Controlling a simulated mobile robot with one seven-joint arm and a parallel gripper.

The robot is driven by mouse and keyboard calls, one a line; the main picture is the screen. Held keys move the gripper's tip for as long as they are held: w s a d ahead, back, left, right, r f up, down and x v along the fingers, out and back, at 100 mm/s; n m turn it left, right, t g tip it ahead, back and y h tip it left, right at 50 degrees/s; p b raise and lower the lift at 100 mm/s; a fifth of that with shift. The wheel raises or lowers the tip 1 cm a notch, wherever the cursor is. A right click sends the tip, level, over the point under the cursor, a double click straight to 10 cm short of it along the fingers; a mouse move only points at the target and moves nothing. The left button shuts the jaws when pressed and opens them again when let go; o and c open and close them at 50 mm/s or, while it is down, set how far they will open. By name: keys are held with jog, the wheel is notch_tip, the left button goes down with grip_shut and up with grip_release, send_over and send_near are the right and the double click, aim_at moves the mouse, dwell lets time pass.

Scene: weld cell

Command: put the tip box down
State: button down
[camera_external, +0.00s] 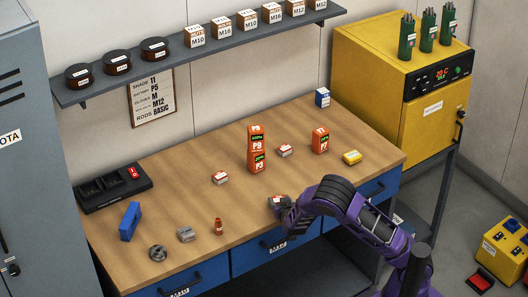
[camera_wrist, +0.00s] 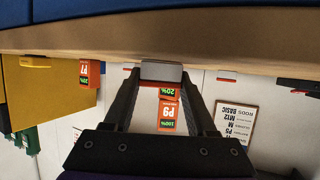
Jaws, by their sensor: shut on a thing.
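My gripper (camera_external: 284,208) is at the front edge of the workbench (camera_external: 185,155), right of the middle. It is shut on a small white and red box, the tip box (camera_external: 276,201). In the wrist view the tip box shows as a grey block (camera_wrist: 162,71) between the two fingertips. It is at or just above the wooden top; I cannot tell whether it touches. My gripper and wrist hide part of it in the external view.
Two similar small boxes (camera_external: 220,178) (camera_external: 285,151) lie farther back. Stacked orange boxes (camera_external: 257,161) stand behind my gripper, another orange box (camera_external: 320,140) and a yellow one (camera_external: 352,157) to the right. Bare wood surrounds the tip box.

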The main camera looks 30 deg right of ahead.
jog(key=shift+f, duration=0.2)
jog(key=shift+c, duration=1)
grip_release()
jog(key=shift+r, duration=0.1)
jog(key=shift+s+a+r, duration=0.1)
jog(key=shift+s+r, duration=0.1)
jog(key=shift+r, duration=0.05)
jog(key=p+v, duration=0.2)
jog(key=v, duration=0.9)
jog(key=shift+s+p, duration=0.25)
jog(key=shift+p, duration=0.1)
jog(key=shift+a, duration=0.1)
